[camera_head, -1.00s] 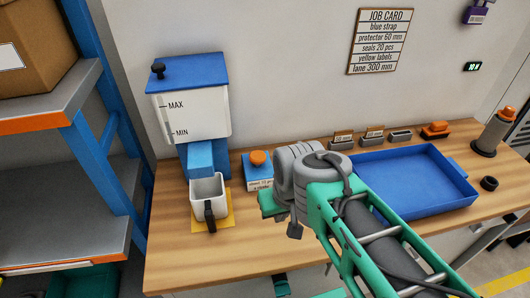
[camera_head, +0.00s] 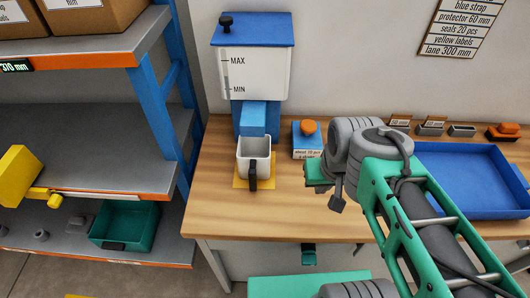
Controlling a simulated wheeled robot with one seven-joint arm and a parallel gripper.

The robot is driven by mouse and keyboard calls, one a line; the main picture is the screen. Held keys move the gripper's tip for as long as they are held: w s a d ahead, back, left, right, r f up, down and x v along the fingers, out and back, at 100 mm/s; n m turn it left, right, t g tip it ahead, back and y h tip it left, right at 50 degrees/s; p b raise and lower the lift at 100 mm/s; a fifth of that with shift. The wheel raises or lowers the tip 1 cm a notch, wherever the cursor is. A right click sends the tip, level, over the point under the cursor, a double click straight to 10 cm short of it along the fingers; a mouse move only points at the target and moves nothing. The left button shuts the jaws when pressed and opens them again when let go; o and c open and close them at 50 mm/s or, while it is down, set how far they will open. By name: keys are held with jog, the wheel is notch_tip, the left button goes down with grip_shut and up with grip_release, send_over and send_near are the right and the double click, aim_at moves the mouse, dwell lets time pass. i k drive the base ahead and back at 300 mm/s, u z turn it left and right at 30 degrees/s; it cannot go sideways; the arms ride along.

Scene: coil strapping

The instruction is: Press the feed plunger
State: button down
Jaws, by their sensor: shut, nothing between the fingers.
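The feed plunger looks to be the orange knob (camera_head: 308,128) on top of a small blue box (camera_head: 308,143) with a white label, part of which reads "10 pcs". It stands on the wooden bench, right of the white hopper (camera_head: 256,75) with MAX and MIN marks. A white cup (camera_head: 254,157) with a dark handle stands under the hopper's blue spout (camera_head: 252,118). My gripper (camera_head: 318,173) is shut and empty, in front of the box and apart from the knob in the picture. My wrist largely hides its fingers.
A blue tray (camera_head: 470,212) lies to the right, partly behind my arm. Small labelled bins (camera_head: 430,129) and an orange-topped item (camera_head: 503,131) line the wall. Shelving with a blue post (camera_head: 158,120) stands left. The bench front left (camera_head: 230,215) is clear.

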aim_at(309, 127)
jog(key=k, duration=1.3)
jog(key=u, duration=0.75)
jog(key=i, duration=1.35)
jog(key=u, duration=0.05)
